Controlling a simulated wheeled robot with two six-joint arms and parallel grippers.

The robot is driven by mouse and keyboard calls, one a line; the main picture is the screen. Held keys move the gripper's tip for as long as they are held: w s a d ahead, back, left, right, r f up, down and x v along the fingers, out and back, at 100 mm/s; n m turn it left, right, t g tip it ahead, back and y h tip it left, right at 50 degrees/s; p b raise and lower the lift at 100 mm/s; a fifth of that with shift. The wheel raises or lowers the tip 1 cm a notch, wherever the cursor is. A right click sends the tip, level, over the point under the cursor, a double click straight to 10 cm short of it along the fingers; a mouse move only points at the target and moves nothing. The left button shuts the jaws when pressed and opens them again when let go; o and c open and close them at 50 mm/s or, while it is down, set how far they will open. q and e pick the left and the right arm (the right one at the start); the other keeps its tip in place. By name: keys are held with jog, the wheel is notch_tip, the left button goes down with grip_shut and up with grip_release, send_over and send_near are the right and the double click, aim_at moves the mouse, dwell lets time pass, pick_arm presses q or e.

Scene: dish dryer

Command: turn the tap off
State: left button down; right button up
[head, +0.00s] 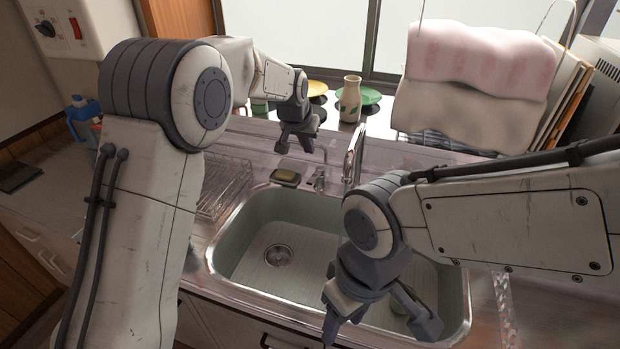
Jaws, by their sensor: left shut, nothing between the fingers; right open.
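The chrome tap stands behind the sink (225,268); its tall curved spout (355,155) rises behind my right wrist. A small chrome fitting (318,181), which looks like the tap's handle, is left of the spout. My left gripper (296,148) is shut and empty, pointing down above the back counter, above and slightly left of that fitting. I see no clear contact. My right gripper (384,325) is open over the front right of the sink. It and its wrist hide part of the basin and the spout's lower end. I cannot tell whether water runs.
A soap dish (286,176) sits left of the fitting. A wire dish rack (222,187) stands left of the sink. A vase (350,99) and plates (369,95) are on the back ledge. Cloths (470,65) hang at the back right.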

pick_arm(q)
jog(key=w, duration=0.1)
jog(key=p, duration=0.3)
send_over(313, 178)
jog(key=f, duration=0.9)
jog(key=shift+s+a+f, duration=0.1)
jog(key=shift+s+a, duration=0.05)
jog(key=shift+s, duration=0.2)
jog(key=shift+s+a+f, duration=0.1)
jog(key=shift+s+f, duration=0.1)
jog(key=shift+f, duration=0.4)
jog(key=shift+s+a+f, duration=0.1)
jog(key=shift+s+f, duration=0.1)
jog(key=shift+f, duration=0.35)
jog(key=shift+s+f+p, duration=0.15)
jog(key=shift+f+p, duration=0.25)
jog(key=shift+f, duration=0.3)
jog(key=shift+f, duration=0.1)
